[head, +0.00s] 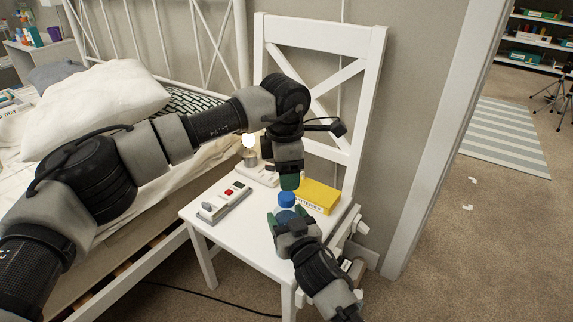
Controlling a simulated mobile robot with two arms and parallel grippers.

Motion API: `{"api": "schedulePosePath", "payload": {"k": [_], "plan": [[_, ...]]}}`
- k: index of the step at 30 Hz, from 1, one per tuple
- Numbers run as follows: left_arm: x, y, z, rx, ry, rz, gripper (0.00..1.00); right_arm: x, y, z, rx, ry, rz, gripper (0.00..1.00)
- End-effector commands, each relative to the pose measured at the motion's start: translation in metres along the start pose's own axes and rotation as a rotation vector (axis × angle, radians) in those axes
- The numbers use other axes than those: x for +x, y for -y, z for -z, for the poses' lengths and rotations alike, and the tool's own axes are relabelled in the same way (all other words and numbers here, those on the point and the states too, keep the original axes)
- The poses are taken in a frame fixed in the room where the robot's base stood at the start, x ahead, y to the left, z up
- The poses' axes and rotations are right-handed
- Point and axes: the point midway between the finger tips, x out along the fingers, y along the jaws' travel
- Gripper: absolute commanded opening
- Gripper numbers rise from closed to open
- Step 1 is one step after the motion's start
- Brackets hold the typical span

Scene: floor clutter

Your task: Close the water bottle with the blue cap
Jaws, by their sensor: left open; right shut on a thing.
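The blue cap (286,198) shows at the top of the water bottle, just above my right gripper. I cannot tell how firmly it sits on the bottle. My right gripper (285,217) is shut on the water bottle near the chair seat's front right, and it hides most of the bottle. My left gripper (289,181) is open and points down just above the blue cap. A small gap seems to show between its fingertips and the cap.
The white chair (232,227) carries a yellow box (319,195) right beside the grippers. A grey device with a red button (226,200) lies on the seat's left. A lit bulb (249,141) stands behind. A bed is at left; open carpet (460,240) is at right.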

Motion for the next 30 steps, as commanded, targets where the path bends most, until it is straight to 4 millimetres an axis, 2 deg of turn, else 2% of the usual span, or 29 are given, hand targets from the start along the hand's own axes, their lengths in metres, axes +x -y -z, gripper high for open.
{"api": "schedulePosePath", "payload": {"k": [21,25,30], "plan": [[-0.010,0.000,0.000,-1.594,-0.054,0.002,0.60,0.000,0.000,0.000,0.000,0.000,0.000,0.00],[-0.011,0.000,0.000,-1.807,-0.063,-0.004,0.60,0.000,0.000,0.000,0.000,0.000,0.000,0.00],[-0.012,0.000,0.000,-1.969,-0.070,-0.011,0.60,0.000,0.000,0.000,0.000,0.000,0.000,0.00]]}}
